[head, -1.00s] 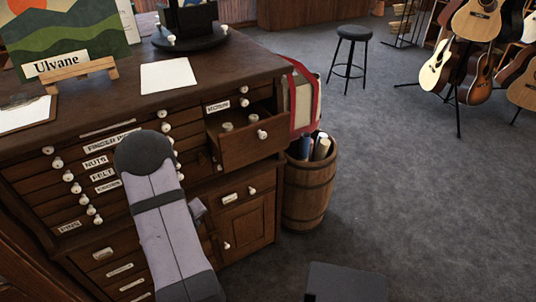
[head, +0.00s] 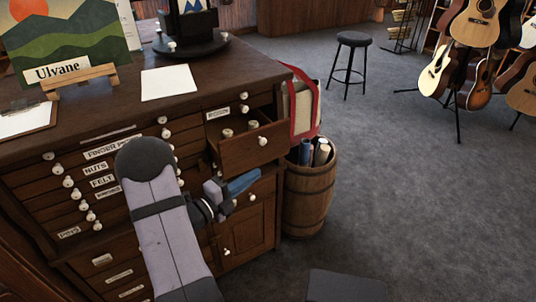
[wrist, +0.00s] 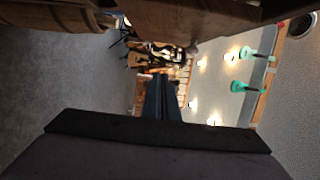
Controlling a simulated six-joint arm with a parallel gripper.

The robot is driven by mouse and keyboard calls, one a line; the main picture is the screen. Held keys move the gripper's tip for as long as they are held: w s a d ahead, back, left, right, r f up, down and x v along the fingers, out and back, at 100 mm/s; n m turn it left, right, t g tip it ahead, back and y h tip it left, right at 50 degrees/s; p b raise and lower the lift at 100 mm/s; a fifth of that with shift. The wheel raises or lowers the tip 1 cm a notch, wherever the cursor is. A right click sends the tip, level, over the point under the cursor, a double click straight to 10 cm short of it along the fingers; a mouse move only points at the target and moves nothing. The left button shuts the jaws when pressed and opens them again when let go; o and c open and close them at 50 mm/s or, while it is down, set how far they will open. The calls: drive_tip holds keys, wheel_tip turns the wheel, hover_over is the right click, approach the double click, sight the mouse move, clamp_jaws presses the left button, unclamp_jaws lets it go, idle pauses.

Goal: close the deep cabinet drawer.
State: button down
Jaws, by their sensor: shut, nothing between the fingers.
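The deep drawer (head: 255,154) of the dark wooden cabinet (head: 110,110) is pulled out at the upper right of the cabinet front. It has a white round knob, and small round items lie inside. My gripper (head: 246,181) is shut and empty, with blue fingers. In the head view it appears just below the drawer front, pointing right; I cannot tell whether it touches anything. In the wrist view my shut gripper (wrist: 160,96) points out to the room, with brown wood close at the top of the picture.
A wooden barrel (head: 310,195) with rolled tubes stands right of the cabinet. A red-edged case (head: 302,100) leans behind the drawer. A stool (head: 351,62) and guitars (head: 470,75) stand farther back.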

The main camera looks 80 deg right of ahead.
sight(262, 147)
drive_tip(key=shift+d, duration=0.1)
drive_tip(key=s+d+p, duration=0.1)
drive_tip(key=d, duration=0.2)
drive_tip(key=s+d, duration=0.1)
drive_tip(key=d, duration=0.3)
drive_tip(key=s+d+p, duration=0.1)
drive_tip(key=d, duration=0.2)
drive_tip(key=shift+d+p, duration=0.25)
drive_tip(key=shift+p, duration=0.1)
drive_tip(key=shift+w+d, duration=0.35)
drive_tip(key=shift+w, duration=0.05)
drive_tip(key=shift+d+f, duration=0.1)
drive_tip(key=w+d+b, duration=0.2)
drive_tip(key=w+b, duration=0.1)
drive_tip(key=shift+d, duration=0.4)
drive_tip(key=shift+s, duration=0.1)
drive_tip(key=shift+s+a, duration=0.1)
drive_tip(key=shift+a, duration=0.05)
